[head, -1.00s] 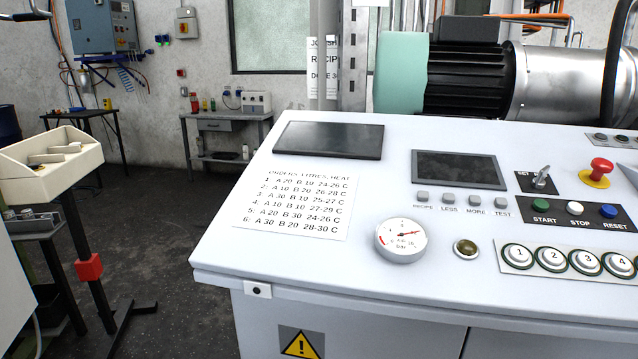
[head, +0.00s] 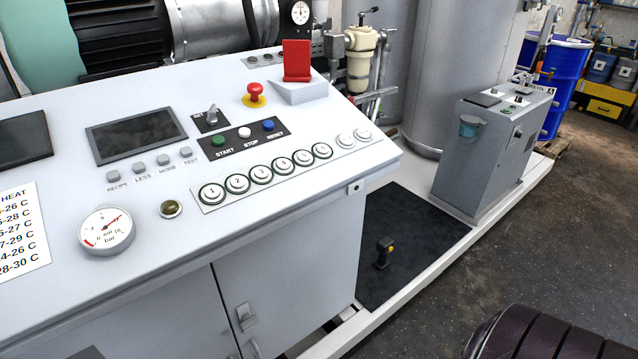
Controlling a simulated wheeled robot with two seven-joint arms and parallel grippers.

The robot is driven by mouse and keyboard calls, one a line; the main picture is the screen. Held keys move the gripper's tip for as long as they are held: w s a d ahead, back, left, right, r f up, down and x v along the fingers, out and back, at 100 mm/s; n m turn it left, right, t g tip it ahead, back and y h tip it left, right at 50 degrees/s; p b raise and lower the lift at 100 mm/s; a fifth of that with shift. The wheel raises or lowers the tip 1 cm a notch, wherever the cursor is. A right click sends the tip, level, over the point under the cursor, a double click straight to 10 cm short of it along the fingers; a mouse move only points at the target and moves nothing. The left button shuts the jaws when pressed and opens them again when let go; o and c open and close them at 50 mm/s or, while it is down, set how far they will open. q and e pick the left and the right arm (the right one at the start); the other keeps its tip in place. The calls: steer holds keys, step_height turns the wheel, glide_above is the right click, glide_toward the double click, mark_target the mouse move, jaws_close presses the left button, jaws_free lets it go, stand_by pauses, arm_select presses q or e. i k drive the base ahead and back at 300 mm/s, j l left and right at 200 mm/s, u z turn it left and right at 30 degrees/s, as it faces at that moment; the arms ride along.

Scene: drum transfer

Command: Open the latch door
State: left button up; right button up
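A grey-white cabinet door (head: 300,270) is in the front of the control console, in the lower middle of the head view. It looks shut, with a dark seam along its left edge. A small metal latch (head: 246,316) sits on the door near that seam. Below the latch, part of a curved handle (head: 256,347) shows, cut off by the bottom edge of the picture. The lower part of the door is out of view. Neither of my grippers is in view.
The console top (head: 60,290) overhangs the door and carries numbered buttons, a gauge and a red stop button (head: 255,92). A black mat (head: 410,240) with a small pedal-like object (head: 384,253) lies to the right. A grey cabinet (head: 485,150) stands beyond.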

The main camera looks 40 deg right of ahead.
mark_target(296, 277)
steer(key=k+z, duration=0.15)
steer(key=z, duration=0.95)
